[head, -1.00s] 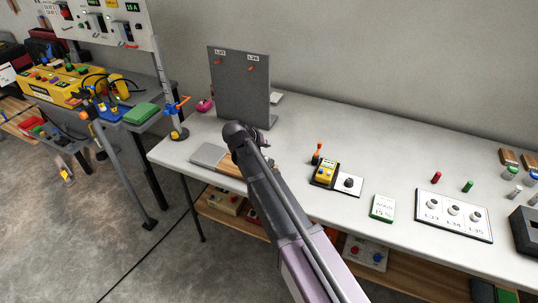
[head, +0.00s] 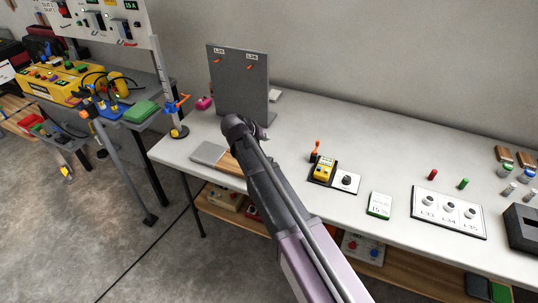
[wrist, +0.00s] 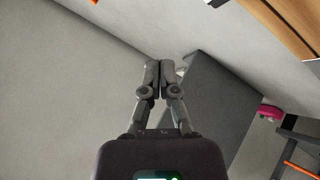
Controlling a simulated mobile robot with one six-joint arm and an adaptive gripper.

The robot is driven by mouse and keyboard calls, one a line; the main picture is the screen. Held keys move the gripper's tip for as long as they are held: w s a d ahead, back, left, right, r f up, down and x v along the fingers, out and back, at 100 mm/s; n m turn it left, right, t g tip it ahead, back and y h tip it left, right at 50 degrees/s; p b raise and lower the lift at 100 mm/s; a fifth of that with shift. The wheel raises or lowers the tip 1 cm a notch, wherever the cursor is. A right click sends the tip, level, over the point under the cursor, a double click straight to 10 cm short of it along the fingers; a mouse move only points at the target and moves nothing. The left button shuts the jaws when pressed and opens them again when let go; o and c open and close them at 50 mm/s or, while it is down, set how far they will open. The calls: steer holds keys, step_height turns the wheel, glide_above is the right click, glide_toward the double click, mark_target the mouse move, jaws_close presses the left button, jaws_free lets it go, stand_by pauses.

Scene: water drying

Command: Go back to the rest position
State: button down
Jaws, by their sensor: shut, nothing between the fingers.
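My gripper (wrist: 160,80) shows in the wrist view with its two dark fingers together and nothing between them. In the wrist view, the dark grey upright panel (wrist: 212,100) is behind and to the right of the fingers; I cannot tell the distance. In the head view, my arm reaches up from the bottom and its end is in front of the grey panel (head: 237,80), above the bench (head: 300,125).
On the bench are a laptop-like grey plate (head: 208,152), a yellow device (head: 322,168), a green-edged card (head: 379,205) and a white panel with three knobs (head: 449,212). A pink object (head: 204,102) lies left of the grey panel. The back bench strip (head: 340,120) is clear.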

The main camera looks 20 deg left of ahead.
steer(key=shift+d, duration=0.1)
steer(key=s+d+f+m+g+p, duration=0.1)
steer(key=s+d+g, duration=0.1)
steer(key=d, duration=1.1)
steer(key=s+d+m+g+p, duration=0.1)
steer(key=d+g+p, duration=0.15)
steer(key=d, duration=1.05)
steer(key=s+d+m+g+y+p, duration=0.1)
steer(key=s+d+g, duration=0.1)
steer(key=s+d, duration=0.4)
steer(key=s+d+r+m+g+y+p, duration=0.1)
steer(key=s+d+g+y, duration=0.1)
steer(key=s+d, duration=0.5)
steer(key=d, duration=0.5)
steer(key=shift+s+d+y, duration=0.15)
steer(key=shift+s+y, duration=0.05)
steer(key=shift+y, duration=0.1)
stand_by(0.5)
